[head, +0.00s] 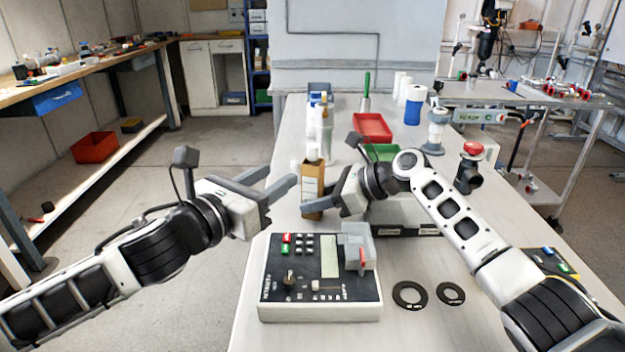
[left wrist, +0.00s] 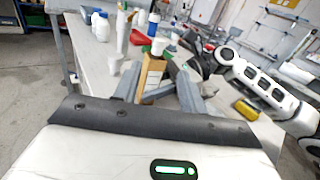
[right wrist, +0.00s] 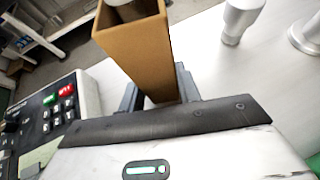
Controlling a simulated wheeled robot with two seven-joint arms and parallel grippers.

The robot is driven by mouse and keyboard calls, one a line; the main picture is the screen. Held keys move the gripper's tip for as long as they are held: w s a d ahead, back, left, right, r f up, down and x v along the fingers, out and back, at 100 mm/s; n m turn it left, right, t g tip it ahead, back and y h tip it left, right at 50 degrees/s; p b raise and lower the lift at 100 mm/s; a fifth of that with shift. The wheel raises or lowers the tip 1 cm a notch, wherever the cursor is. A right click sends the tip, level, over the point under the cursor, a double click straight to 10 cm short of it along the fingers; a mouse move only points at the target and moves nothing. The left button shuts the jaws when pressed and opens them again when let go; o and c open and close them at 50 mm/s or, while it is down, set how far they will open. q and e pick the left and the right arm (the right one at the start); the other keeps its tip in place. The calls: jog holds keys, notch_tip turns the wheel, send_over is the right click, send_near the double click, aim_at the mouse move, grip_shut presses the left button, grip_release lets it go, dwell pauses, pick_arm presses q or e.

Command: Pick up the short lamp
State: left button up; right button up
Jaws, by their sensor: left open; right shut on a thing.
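A tall brown cardboard box (head: 312,190) stands upright above the front of the table. My right gripper (head: 328,203) is shut on its lower part from the right. In the right wrist view the box (right wrist: 142,55) is open at the top, with a pale cylindrical end (right wrist: 127,8) inside; it may be the short lamp, but most of it is hidden by the walls. In the left wrist view the box (left wrist: 151,78) shows beyond my left fingers, with a white top. My left gripper (head: 280,181) is open and empty, just left of the box and apart from it.
A control unit (head: 320,288) with buttons and a grey block sits at the table's front. Two black rings (head: 409,295) lie right of it. White bottles (head: 313,125), a red tray (head: 373,127) and a green tray (head: 382,152) stand farther back.

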aim_at(309, 153)
pick_arm(q)
jog(key=x, duration=1.2)
jog(key=shift+w+a, duration=0.1)
jog(key=shift+a, duration=0.05)
grip_shut()
